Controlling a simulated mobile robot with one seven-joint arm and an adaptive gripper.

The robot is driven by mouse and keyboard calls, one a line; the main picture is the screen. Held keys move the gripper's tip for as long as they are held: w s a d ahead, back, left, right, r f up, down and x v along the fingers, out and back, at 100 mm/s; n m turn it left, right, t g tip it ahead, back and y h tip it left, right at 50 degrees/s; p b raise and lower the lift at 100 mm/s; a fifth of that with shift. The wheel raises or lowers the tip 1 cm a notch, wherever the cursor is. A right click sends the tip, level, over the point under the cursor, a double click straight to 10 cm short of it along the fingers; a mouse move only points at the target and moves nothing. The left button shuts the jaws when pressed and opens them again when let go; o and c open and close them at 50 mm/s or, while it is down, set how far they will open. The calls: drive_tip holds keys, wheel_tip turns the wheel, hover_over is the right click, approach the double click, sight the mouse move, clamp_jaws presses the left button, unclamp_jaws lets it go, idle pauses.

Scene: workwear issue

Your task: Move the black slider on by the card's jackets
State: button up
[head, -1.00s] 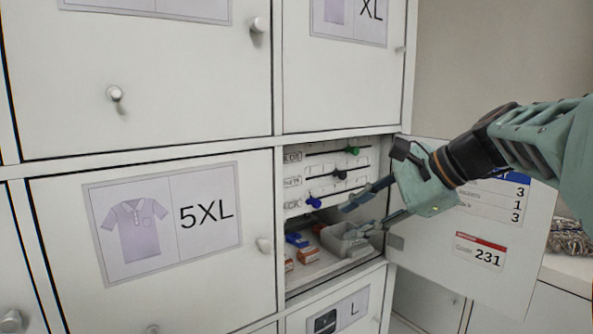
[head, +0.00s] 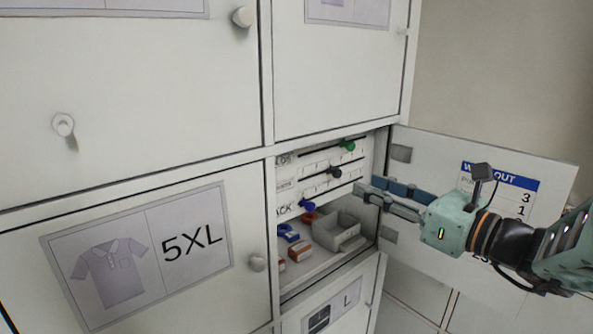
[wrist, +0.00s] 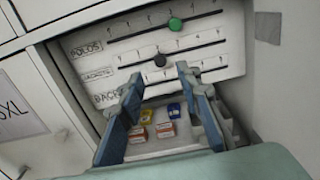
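The black slider (head: 334,171) is a round knob on the middle slot of a white panel inside the open locker. It also shows in the wrist view (wrist: 160,60), just beyond my fingertips and apart from them. The card (head: 520,198) on the open door has a blue header; its figures 3 and 1 show, and my arm hides its lower part. My gripper (head: 366,190) is in front of the locker's opening at its right side. In the wrist view my gripper (wrist: 159,76) is open and empty, its fingers pointing at the panel.
A green slider (head: 347,145) is on the top slot and a blue slider (head: 307,205) on the bottom slot. A grey bin (head: 338,232) and small boxes (head: 299,250) lie on the locker floor. The open door (head: 410,262) stands at the right, close to my arm.

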sight(339, 173)
drive_tip(key=x, duration=0.8)
clamp_jaws()
